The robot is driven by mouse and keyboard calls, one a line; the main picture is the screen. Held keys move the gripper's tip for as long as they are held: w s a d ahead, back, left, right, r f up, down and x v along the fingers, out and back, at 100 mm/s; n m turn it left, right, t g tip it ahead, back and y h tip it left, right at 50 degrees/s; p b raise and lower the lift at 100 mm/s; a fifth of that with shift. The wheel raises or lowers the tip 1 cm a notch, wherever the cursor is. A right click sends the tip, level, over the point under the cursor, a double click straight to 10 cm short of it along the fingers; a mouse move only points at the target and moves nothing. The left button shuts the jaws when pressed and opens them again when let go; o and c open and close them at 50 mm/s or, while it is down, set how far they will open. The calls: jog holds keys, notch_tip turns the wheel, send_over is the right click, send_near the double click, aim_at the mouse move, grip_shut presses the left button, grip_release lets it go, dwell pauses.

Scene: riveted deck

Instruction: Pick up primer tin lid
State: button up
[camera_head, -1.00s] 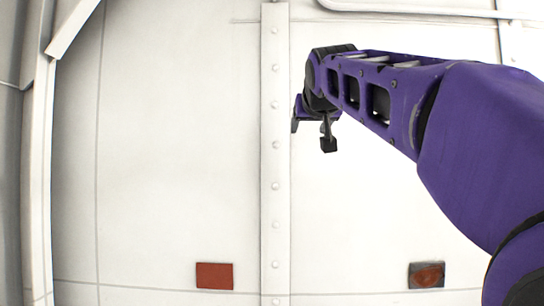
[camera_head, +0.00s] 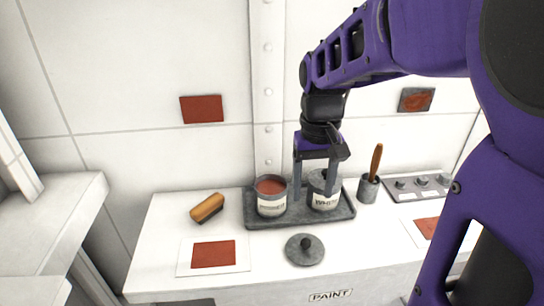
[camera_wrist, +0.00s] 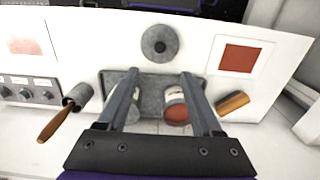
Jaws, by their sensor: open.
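The primer tin lid (camera_head: 305,251) is a round grey disc with a dark knob. It lies flat on the white bench in front of the tray, and also shows at the top of the wrist view (camera_wrist: 160,46). The primer tin (camera_head: 271,207), open with red paint inside, stands in the tray; it also shows in the wrist view (camera_wrist: 175,108). My gripper (camera_head: 314,196) is open and empty, pointing down in front of the tins, behind the lid in the head view. Its fingers (camera_wrist: 161,76) are apart in the wrist view, with the lid beyond their tips.
A second labelled tin (camera_head: 324,201) is partly hidden by my fingers in the grey tray (camera_head: 252,222). A brush in a cup (camera_head: 368,190) and a knob panel (camera_head: 419,187) are on the right. A wooden-backed brush (camera_head: 207,208) and red swatch card (camera_head: 213,255) are on the left.

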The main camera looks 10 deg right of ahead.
aim_at(306, 242)
notch_tip(306, 242, down, 16)
jog(key=shift+w+r+b, duration=0.1)
jog(key=shift+w+b, duration=0.05)
jog(key=shift+b, duration=0.85)
grip_shut()
